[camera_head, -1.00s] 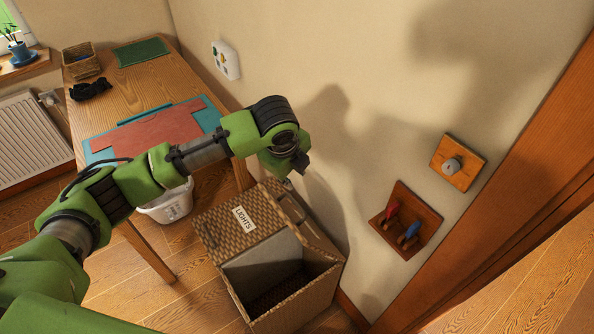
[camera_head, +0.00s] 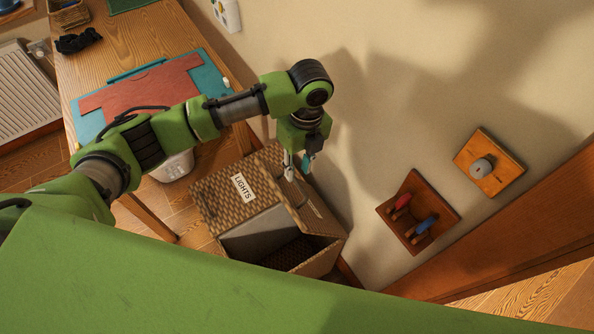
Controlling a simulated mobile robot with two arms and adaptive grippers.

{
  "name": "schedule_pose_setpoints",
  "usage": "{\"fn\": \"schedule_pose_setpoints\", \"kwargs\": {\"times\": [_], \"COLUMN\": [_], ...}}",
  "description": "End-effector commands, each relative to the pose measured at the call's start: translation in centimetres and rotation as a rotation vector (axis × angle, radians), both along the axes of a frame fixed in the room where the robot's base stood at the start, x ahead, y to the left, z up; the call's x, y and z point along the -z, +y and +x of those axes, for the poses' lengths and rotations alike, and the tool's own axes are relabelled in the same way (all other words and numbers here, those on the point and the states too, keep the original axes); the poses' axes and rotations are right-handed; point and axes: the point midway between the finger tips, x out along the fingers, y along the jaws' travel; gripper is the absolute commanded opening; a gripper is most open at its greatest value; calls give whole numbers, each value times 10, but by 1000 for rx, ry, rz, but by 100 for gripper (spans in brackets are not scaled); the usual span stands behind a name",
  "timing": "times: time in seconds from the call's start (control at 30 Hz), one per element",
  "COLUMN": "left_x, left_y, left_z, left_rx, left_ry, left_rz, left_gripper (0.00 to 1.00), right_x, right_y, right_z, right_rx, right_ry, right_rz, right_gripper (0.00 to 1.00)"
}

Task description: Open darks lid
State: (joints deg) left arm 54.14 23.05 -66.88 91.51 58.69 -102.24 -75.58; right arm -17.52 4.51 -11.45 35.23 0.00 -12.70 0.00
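A brown woven hamper (camera_head: 222,211) stands on the floor against the wall, below the table's right end. A panel on it carries a white label reading LIGHTS (camera_head: 243,188). Its near compartment is open, with a grey lining (camera_head: 258,232) and a dark inside. A dark handle-like bar shows near its back right edge. No darks label can be read. My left gripper (camera_head: 298,172) points down over the back part of the hamper, by the wall. Its two fingers are apart with nothing seen between them; I cannot tell whether they touch the hamper. My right gripper is out of view.
The wooden table (camera_head: 100,65) holds a red garment on a teal mat (camera_head: 205,75). A white basket (camera_head: 172,168) sits beneath it. A hook board (camera_head: 398,222) and a knob plate (camera_head: 503,178) are on the wall to the right, beside the wooden door frame (camera_head: 480,245).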

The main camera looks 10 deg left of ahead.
Motion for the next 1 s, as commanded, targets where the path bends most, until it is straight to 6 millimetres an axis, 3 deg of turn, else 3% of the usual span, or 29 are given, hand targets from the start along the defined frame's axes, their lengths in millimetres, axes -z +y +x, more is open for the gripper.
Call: {"fn": "schedule_pose_setpoints", "kwargs": {"times": [0.1, 0.2, 0.6, 0.7, 1.0], "left_x": [18, 29, 38, 37, 35], "left_y": [2, 2, 2, 2, -3], "left_z": [-2, -3, -3, -3, 3], "left_rx": [0, -1, 1, 1, 0], "left_ry": [2, 1, -2, -2, -3], "left_rz": [1, -1, -1, -1, -1], "left_gripper": [25, 25, 25, 1, 0], "right_x": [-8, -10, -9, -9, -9], "right_y": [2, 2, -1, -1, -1], "right_z": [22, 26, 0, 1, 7], "right_rx": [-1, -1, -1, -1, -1], "right_ry": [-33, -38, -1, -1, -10], "right_rz": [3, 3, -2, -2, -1], "right_gripper": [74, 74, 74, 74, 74]}}
